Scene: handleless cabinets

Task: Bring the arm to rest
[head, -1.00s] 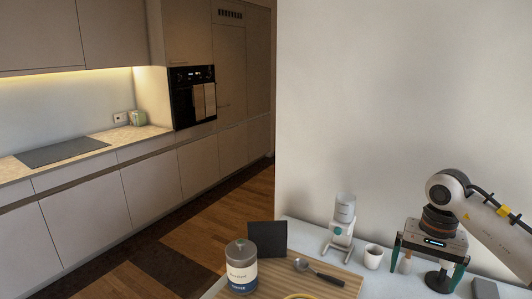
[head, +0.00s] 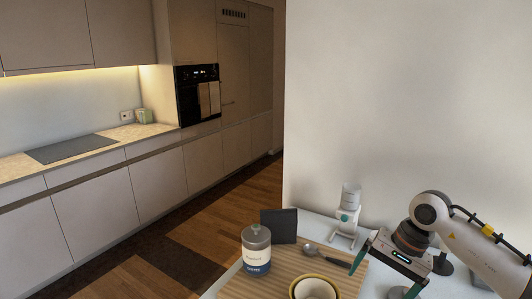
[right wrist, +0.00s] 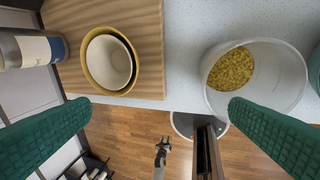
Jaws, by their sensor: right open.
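My right gripper (head: 384,280) comes in from the right in the head view, above the light table at the lower right. Its two green fingers are spread wide. My left gripper is not in the head view.
A wooden board (head: 285,262) holds a labelled jar (head: 256,250), a spoon (head: 325,256) and nested bowls (head: 313,289). A dark panel (head: 279,225) and a white device (head: 347,215) stand behind. A container of yellow grains (right wrist: 257,75) stands right of the board.

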